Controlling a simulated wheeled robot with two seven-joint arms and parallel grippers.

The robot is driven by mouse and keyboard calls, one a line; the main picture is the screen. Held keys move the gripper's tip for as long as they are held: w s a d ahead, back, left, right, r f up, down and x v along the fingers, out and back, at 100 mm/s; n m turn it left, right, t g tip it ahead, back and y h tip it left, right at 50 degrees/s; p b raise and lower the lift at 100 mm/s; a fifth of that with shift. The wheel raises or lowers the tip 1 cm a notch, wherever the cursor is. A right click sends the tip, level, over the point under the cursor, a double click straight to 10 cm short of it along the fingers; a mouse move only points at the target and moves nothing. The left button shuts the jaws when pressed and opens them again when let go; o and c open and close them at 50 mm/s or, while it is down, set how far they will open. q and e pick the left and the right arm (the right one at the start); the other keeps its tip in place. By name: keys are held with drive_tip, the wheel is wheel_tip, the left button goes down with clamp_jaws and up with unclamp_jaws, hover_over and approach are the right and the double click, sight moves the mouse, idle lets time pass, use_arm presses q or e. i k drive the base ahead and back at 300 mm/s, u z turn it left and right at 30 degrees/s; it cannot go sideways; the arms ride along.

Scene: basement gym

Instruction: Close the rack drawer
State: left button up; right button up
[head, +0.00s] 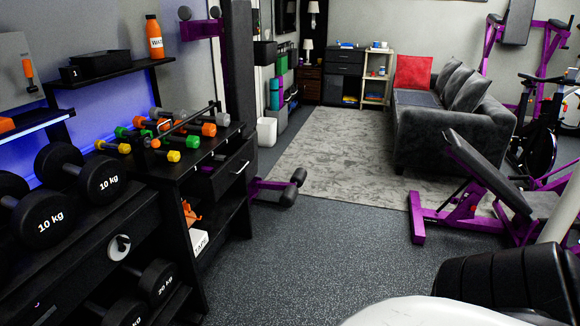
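The black rack (185,170) stands at the left, with a row of colored dumbbells on its top. Its drawer (236,171) is under the right end of the top and has a silver bar handle (242,167). The drawer appears pulled partly out, its front standing forward of the rack and a strip of its dark inside showing. How far it is out is hard to tell. Neither of my grippers is in view, and nothing touches the drawer.
Dark speckled floor (310,255) is clear in front of the rack. A purple-framed piece with black rollers (290,190) stands just beyond the drawer. A purple bench (470,190) is at the right. A grey sofa (440,120) stands on a grey rug (345,150).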

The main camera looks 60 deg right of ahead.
sight(204, 186)
drive_tip(key=z, duration=1.4)
drive_tip(key=k, duration=0.15)
drive_tip(key=z, duration=0.85)
drive_tip(key=i, duration=1.4)
drive_tip(key=u, duration=1.35)
drive_tip(key=i, duration=0.6)
drive_tip(key=u, duration=0.7)
